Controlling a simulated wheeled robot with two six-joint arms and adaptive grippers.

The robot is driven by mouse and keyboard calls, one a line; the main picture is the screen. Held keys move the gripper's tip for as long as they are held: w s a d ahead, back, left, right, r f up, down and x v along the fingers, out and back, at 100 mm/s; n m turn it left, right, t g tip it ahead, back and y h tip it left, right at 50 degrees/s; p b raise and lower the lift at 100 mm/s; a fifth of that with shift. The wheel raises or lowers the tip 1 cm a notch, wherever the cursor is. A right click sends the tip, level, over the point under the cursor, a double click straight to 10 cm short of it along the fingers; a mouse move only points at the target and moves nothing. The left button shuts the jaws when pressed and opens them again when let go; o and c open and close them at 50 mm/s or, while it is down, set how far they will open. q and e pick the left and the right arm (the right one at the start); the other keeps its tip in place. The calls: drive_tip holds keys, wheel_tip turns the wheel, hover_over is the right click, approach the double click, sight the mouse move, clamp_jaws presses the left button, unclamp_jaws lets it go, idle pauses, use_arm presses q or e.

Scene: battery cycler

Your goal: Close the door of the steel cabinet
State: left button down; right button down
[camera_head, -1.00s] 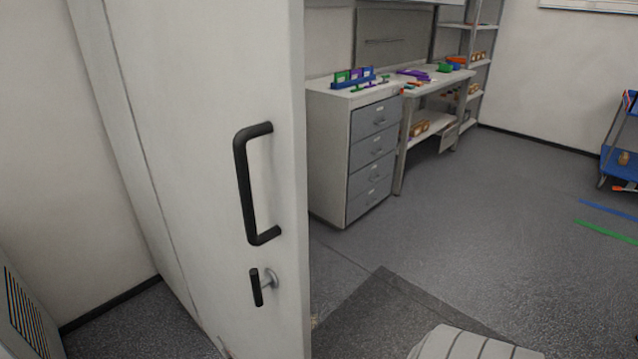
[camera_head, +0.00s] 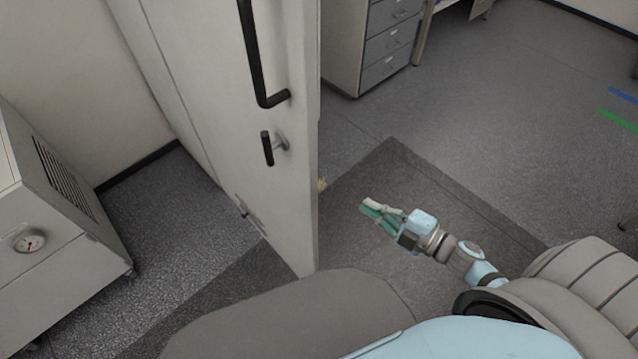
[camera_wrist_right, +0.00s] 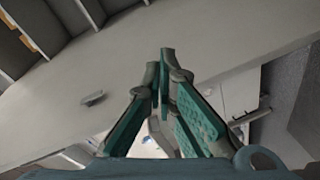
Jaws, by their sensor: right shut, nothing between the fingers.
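The pale steel cabinet's door (camera_head: 222,100) stands upright in the left half of the head view, its free edge toward the right. It carries a long black pull handle (camera_head: 257,65) and a small black latch lever (camera_head: 266,148) below it. My right gripper (camera_head: 368,206) is to the right of the door edge, apart from it in the picture, with its fingers pointing left. The fingers are shut and empty. They also show in the wrist view (camera_wrist_right: 165,62), in front of a broad pale panel that I cannot identify for certain. My left gripper is not in view.
A grey machine (camera_head: 55,210) with a vent and a dial stands at the left. A drawer unit (camera_head: 385,45) stands beyond the door. A dark mat (camera_head: 400,170) lies on the floor under my right arm. Open floor (camera_head: 510,110) extends to the right.

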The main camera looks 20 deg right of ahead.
drive_tip(key=s+a+r+n+g+y, duration=0.2)
drive_tip(key=a+r+n+y, duration=0.35)
drive_tip(key=r, duration=0.25)
wheel_tip(320, 180, up, 4)
drive_tip(key=n+g+y+p, duration=0.2)
drive_tip(key=n+g, duration=0.1)
drive_tip(key=n, duration=0.2)
hover_over(315, 196)
drive_tip(key=s+a, duration=0.5)
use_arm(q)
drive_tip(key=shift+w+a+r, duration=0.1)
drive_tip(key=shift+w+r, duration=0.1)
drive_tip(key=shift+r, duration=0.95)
use_arm(e)
drive_tip(key=d, duration=0.1)
drive_tip(key=w+d, duration=0.2)
drive_tip(key=shift+d+f, duration=0.2)
drive_tip(key=shift+d, duration=0.2)
use_arm(q)
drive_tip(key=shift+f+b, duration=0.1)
drive_tip(key=shift+b, duration=0.2)
